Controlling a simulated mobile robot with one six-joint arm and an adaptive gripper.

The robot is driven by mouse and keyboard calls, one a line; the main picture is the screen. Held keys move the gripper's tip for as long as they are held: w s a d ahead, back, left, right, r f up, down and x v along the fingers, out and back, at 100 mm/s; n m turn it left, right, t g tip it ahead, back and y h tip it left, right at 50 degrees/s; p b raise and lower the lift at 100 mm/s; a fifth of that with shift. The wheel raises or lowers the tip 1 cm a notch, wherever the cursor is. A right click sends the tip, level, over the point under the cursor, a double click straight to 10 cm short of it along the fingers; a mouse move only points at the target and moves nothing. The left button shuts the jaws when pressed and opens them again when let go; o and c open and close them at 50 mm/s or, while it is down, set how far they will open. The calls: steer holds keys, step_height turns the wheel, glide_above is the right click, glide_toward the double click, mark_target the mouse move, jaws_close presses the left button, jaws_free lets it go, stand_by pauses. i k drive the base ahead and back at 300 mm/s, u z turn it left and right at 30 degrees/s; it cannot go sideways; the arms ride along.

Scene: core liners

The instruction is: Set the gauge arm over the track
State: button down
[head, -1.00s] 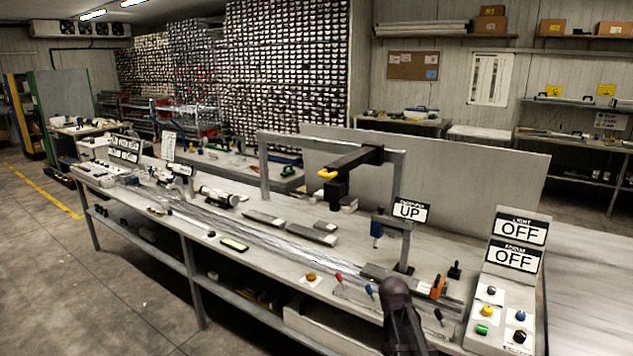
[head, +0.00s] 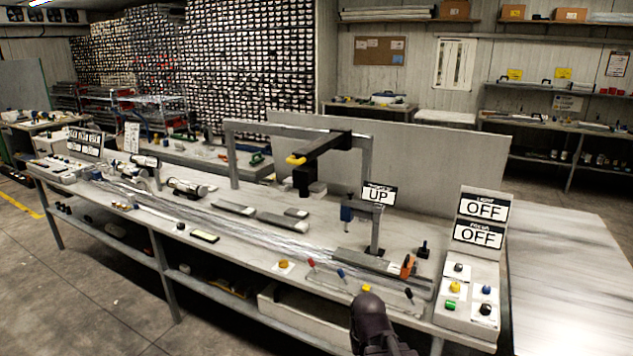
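A black arm (head: 325,147) with a yellow handle (head: 296,160), which looks like the gauge arm, hangs from a grey gantry (head: 229,160) on the bench. A dark block (head: 303,182) hangs at its front end. The track (head: 235,229) runs lengthwise along the bench. In the picture the block shows behind the track, above grey bars; I cannot tell its exact offset. My gripper (head: 372,305) is dark and low in the view, at the bench's front edge, well apart from the gauge arm. Its fingers cannot be made out.
A post with a blue part (head: 347,211) and an "UP" sign (head: 379,194) stands right of the gantry. Small levers (head: 341,273) line the front edge. A button box (head: 466,297) under two "OFF" signs (head: 482,208) is at the right end. A grey panel (head: 430,165) stands behind.

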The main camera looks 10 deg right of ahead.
mark_target(358, 200)
steer(key=u, duration=1)
steer(key=i, duration=1.05)
steer(key=z, duration=0.65)
